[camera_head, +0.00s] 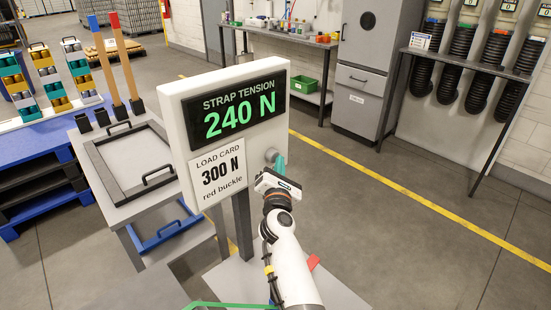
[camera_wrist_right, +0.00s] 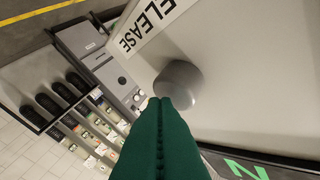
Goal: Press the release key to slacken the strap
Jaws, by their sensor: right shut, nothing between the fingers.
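The tension display panel (camera_head: 234,115) reads STRAP TENSION 240 N in green, above a load card (camera_head: 219,174) reading 300 N, red buckle. The release key (camera_head: 271,155) is a grey round knob on the panel's right side; in the right wrist view it (camera_wrist_right: 180,80) sits beside a label ending ELEASE (camera_wrist_right: 155,20). My right gripper (camera_head: 280,163) is shut and empty, its green fingertips at the key (camera_wrist_right: 175,102); I cannot tell if they touch. A red part (camera_head: 313,262), perhaps the buckle, and a green strap (camera_head: 232,306) show low in the head view. My left gripper is out of view.
A grey side table (camera_head: 125,156) with a framed tray top stands left of the panel. Blue racks with coloured cans stand further left. A workbench, a grey cabinet (camera_head: 365,85) and a hose shelf line the back. The floor at right is clear.

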